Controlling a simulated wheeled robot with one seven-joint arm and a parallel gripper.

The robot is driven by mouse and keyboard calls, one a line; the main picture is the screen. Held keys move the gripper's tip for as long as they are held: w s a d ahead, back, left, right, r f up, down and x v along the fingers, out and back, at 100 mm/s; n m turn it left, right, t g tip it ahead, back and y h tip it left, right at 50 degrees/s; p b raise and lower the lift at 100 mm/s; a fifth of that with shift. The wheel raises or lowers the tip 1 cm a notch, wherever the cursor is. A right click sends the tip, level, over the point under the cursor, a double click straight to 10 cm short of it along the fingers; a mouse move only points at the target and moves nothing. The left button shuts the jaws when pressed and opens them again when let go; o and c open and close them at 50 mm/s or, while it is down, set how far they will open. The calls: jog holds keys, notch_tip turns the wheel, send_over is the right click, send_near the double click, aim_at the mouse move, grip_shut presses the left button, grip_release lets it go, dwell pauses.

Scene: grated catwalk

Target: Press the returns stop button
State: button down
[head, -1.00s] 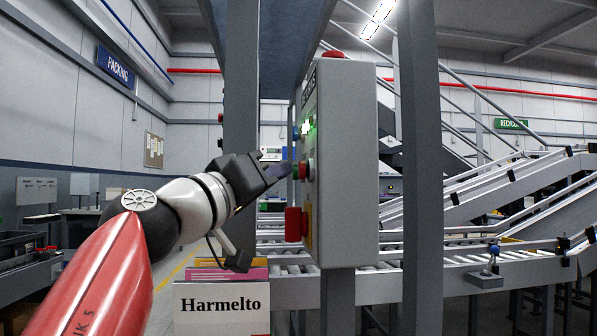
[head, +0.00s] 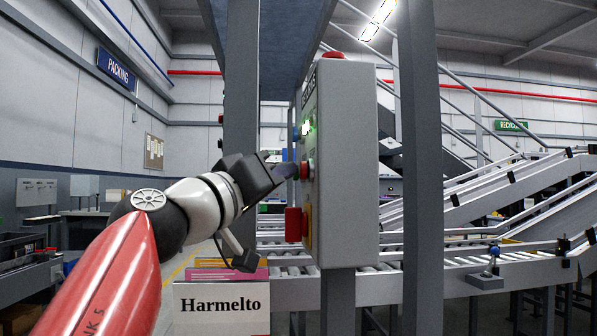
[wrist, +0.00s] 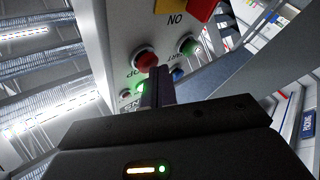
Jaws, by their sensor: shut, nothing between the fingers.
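A grey control box (head: 348,165) stands on a post, its button face turned left in the head view. The wrist view shows that face upside down, with a red button (wrist: 145,58) beside letters that read as STOP. The red button (head: 307,170) also shows in the head view. A green button (wrist: 188,46) and a blue button (wrist: 177,74) sit beside it. My gripper (head: 292,170) is shut and empty, its fingers pointing at the face. In the wrist view the fingertips (wrist: 158,70) overlap the red button's edge; I cannot tell whether they touch it.
A red switch (head: 293,224) on a yellow plate sits low on the same face, and a red knob (head: 333,54) tops the box. A grey post (head: 241,90) stands left of the box and another (head: 420,170) right. Roller conveyors (head: 500,255) run behind.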

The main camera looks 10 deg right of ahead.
jog(key=shift+d, duration=0.6)
dwell(0.3)
jog(key=shift+a+p, duration=0.4)
jog(key=shift+a, duration=0.85)
jog(key=a+p, duration=0.2)
jog(key=a, duration=0.3)
jog(key=shift+w+p, duration=0.1)
jog(key=shift+p, duration=0.2)
dwell(0.4)
